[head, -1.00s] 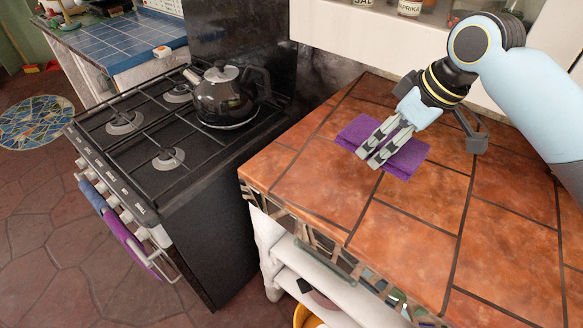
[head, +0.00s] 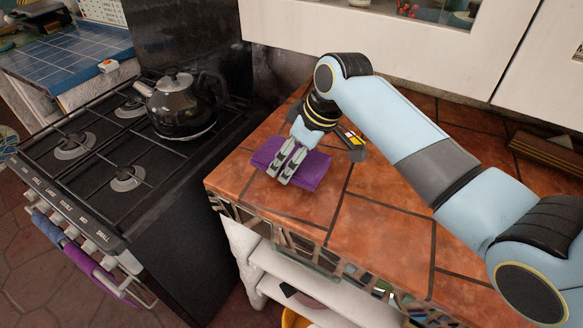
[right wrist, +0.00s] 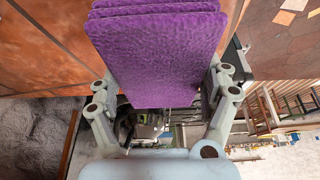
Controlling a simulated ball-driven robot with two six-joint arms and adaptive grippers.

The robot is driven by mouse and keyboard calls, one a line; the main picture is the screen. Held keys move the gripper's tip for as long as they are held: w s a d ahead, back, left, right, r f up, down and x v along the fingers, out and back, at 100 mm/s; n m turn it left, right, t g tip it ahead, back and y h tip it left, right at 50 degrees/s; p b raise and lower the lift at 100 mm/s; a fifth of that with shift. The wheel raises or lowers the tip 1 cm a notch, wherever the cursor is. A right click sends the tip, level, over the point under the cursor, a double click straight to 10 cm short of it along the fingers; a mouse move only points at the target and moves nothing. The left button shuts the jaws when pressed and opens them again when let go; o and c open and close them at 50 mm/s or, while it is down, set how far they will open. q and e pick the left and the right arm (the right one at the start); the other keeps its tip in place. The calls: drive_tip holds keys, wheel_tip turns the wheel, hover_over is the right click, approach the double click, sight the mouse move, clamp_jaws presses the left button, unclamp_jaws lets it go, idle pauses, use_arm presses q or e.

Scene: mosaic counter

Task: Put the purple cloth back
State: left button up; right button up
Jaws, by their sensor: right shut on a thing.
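The folded purple cloth (head: 312,172) is at the tiled counter (head: 290,218), near its left end. My right gripper (head: 280,175) is shut on it, with the fingers over its left part. I cannot tell whether the cloth touches the tiles or hangs just above them. In the right wrist view the cloth (right wrist: 160,50) fills the space between the two fingers of the right gripper (right wrist: 163,90), in several layers. A second purple cloth (head: 88,265) hangs from the oven handle at the left. My left gripper is not in view.
A black stove (head: 95,165) with a dark kettle (head: 181,105) stands left of the counter. White shelves (head: 320,290) lie below the counter's front edge. A white cabinet (head: 420,50) is behind. The counter in front of the cloth is clear.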

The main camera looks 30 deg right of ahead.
wheel_tip(320, 180, down, 3)
drive_tip(key=shift+w+a+f, duration=0.1)
drive_tip(key=shift+a, duration=0.05)
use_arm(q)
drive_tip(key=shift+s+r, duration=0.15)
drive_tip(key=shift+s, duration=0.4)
use_arm(e)
drive_tip(key=shift+f, duration=0.45)
drive_tip(key=shift+f, duration=0.1)
drive_tip(key=o, duration=1)
drive_tip(key=shift+c, duration=0.2)
drive_tip(key=shift+r, duration=0.25)
drive_tip(key=v, duration=1.1)
drive_tip(key=shift+r+p, duration=0.3)
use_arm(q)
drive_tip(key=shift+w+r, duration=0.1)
